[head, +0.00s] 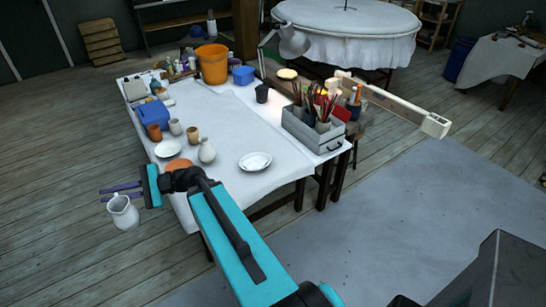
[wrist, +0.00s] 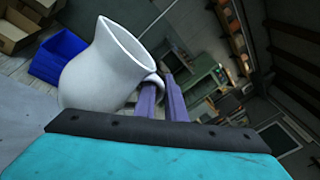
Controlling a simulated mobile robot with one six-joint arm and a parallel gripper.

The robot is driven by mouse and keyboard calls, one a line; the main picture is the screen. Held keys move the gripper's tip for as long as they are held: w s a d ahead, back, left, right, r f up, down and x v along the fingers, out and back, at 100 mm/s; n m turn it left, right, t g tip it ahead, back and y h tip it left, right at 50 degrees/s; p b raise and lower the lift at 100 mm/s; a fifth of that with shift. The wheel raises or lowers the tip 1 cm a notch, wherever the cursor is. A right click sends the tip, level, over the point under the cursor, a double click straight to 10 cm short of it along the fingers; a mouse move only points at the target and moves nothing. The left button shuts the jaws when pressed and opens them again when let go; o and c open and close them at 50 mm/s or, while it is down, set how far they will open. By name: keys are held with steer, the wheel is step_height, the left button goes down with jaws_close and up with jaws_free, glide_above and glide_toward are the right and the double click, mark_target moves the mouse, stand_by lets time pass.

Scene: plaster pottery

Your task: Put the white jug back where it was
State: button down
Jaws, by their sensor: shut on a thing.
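The white jug (head: 123,213) hangs off the left side of the table, over the wooden floor. My gripper (head: 121,193) is shut on it at its handle. In the wrist view the jug (wrist: 100,75) is tilted, its wide mouth facing up and right, and its handle is at the purple fingers (wrist: 165,88). The jug is apart from the table (head: 222,115), which has a white cloth. Its inside bottom is hidden.
A white vase (head: 207,151), a white plate (head: 255,161), a pale plate (head: 168,149) and a terracotta dish (head: 178,165) are on the near part of the table. Cups (head: 192,134) stand behind them. A grey toolbox (head: 313,130) is at right. The table's middle is clear.

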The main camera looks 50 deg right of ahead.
steer(key=shift+a, duration=0.15)
steer(key=s+d+f+m+t+h+b, duration=0.2)
steer(key=d+m+h+b, duration=0.15)
steer(key=d, duration=1.05)
steer(key=s+d+f+m+t+h+b, duration=0.1)
steer(key=d+f+m+t+h+b, duration=0.3)
steer(key=d, duration=0.9)
steer(key=s+d+f+m+t+h+b, duration=0.1)
steer(key=s+d+m+h+b, duration=0.3)
steer(key=d, duration=1)
steer(key=s+d+f+m+g+h+b, duration=0.2)
steer(key=s+d+h, duration=0.5)
steer(key=s+d, duration=0.6)
steer(key=s+d+f+m+g+h+b, duration=0.1)
steer(key=s+d+f+m+h+b, duration=0.2)
steer(key=s+d, duration=0.9)
steer(key=d+m+h+b, duration=0.2)
steer(key=d+h, duration=0.2)
steer(key=shift+s+g, duration=0.35)
steer(key=shift+g, duration=0.05)
steer(key=shift+w, duration=0.1)
